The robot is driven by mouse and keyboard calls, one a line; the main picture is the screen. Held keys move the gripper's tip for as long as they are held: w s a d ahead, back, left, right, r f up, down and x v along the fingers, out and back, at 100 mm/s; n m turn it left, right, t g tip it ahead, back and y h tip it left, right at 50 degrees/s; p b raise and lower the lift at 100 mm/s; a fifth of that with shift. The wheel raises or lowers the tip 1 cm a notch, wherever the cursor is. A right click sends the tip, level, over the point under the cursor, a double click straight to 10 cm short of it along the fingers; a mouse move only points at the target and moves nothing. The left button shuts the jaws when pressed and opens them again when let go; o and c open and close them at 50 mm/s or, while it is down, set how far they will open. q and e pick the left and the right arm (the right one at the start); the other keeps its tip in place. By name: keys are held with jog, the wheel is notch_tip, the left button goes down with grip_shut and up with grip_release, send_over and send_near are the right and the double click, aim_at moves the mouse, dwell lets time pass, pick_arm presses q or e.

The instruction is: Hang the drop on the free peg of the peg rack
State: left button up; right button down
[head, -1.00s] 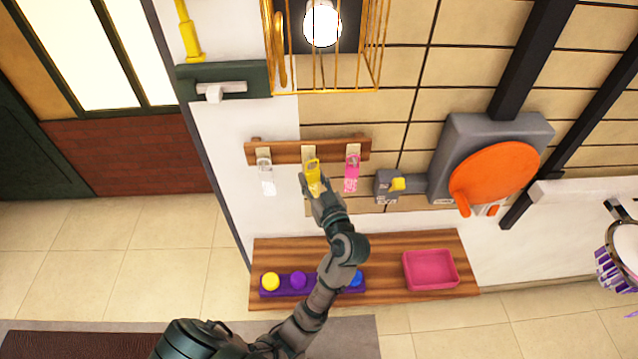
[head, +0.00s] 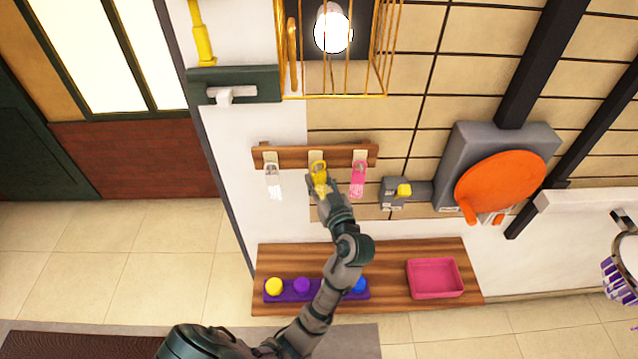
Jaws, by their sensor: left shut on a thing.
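The wooden peg rack (head: 289,155) is on the wall and has three pale pegs. A clear drop (head: 274,182) hangs on its left peg and a pink drop (head: 358,180) on its right peg. A yellow drop (head: 318,171) is at the middle peg, held in my left gripper (head: 320,186), which is shut on it. The drop's top overlaps the middle peg in the picture; I cannot tell if its loop is around the peg. The gripper hides the drop's lower part. My right gripper is not in view.
A wooden shelf (head: 395,255) below holds a purple strip (head: 318,291) with coloured balls and a pink tray (head: 435,294). A gold cage (head: 335,97) with a lit bulb is above the rack. A grey device with an orange disc (head: 500,180) is to the right.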

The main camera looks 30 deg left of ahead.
pick_arm(q)
jog(key=shift+w, duration=0.1)
jog(key=shift+a+f+b, duration=0.25)
jog(key=shift+f+b, duration=0.4)
jog(key=shift+b, duration=0.1)
jog(key=shift+w+a+f, duration=0.15)
jog(key=shift+w, duration=0.1)
grip_shut()
jog(key=shift+w+a+f, duration=0.2)
jog(key=shift+w+a, duration=0.15)
jog(key=shift+w, duration=0.05)
jog(key=shift+s+a, duration=0.3)
jog(key=shift+a, duration=0.05)
jog(key=shift+d+r, duration=0.1)
jog(key=shift+s+d+r, duration=0.15)
jog(key=shift+d, duration=0.25)
jog(key=o, duration=1.2)
grip_release()
jog(key=shift+a, duration=0.35)
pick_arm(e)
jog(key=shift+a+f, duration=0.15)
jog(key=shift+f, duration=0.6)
